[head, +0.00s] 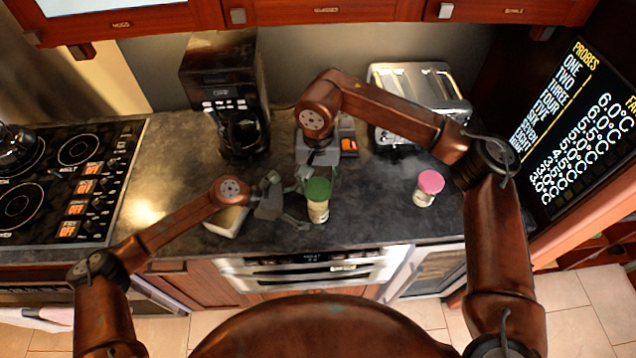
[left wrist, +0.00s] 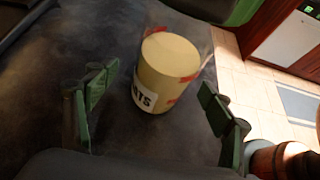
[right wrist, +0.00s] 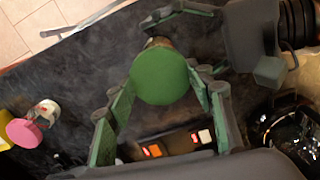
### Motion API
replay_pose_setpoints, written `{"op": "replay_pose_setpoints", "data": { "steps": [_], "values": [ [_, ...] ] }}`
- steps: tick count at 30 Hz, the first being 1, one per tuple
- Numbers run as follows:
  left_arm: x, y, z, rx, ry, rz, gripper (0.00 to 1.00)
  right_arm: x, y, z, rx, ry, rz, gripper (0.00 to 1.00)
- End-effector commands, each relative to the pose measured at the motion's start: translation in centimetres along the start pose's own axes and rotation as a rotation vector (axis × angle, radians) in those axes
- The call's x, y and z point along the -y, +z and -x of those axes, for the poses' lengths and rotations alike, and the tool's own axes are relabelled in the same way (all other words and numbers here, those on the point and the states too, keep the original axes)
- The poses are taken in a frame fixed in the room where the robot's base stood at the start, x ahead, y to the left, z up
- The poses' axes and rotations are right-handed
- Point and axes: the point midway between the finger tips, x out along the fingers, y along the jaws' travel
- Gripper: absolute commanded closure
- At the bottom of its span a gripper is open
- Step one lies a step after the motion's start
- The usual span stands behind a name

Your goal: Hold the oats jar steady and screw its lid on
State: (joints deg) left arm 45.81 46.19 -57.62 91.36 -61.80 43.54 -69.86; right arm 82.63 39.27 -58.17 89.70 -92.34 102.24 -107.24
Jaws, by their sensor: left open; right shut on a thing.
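The oats jar (head: 318,213) stands upright on the dark counter near its front edge. In the left wrist view the jar (left wrist: 165,75) shows its pale top uncovered and part of its label. My left gripper (left wrist: 158,98) is open, its fingers on either side of the jar with gaps; in the head view it (head: 285,203) comes from the left. The green lid (head: 318,188) is above the jar, and its edge shows in the left wrist view (left wrist: 240,10). My right gripper (right wrist: 160,90) is shut on the lid (right wrist: 160,75), which hides most of the jar from the right wrist camera.
A pink-lidded jar (head: 430,183) stands to the right. A coffee maker (head: 225,90) and a toaster (head: 420,95) are at the back. A small pale box (head: 226,222) lies left of the jar, beside my left arm. The stove (head: 70,185) is at far left.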

Motion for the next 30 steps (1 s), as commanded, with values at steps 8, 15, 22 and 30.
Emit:
{"op": "replay_pose_setpoints", "data": {
  "steps": [8, 15, 22, 30],
  "values": [
    [0.0, -0.02, 0.03, 0.0, 0.0, 0.0, 0.4, 0.01, 0.0, 0.0, 0.0, 0.0, 0.0, 0.63],
    [0.0, -0.02, 0.04, 0.0, 0.0, 0.0, 0.57, 0.01, 0.0, 0.0, 0.0, 0.0, 0.0, 0.63],
    [-0.01, -0.03, 0.04, -0.001, 0.0, 0.0, 0.69, 0.0, 0.0, 0.0, 0.0, 0.0, 0.0, 0.63],
    [-0.01, -0.04, 0.04, -0.001, 0.0, 0.0, 0.7, 0.0, 0.0, 0.0, 0.0, 0.0, 0.0, 0.63]
  ]
}}
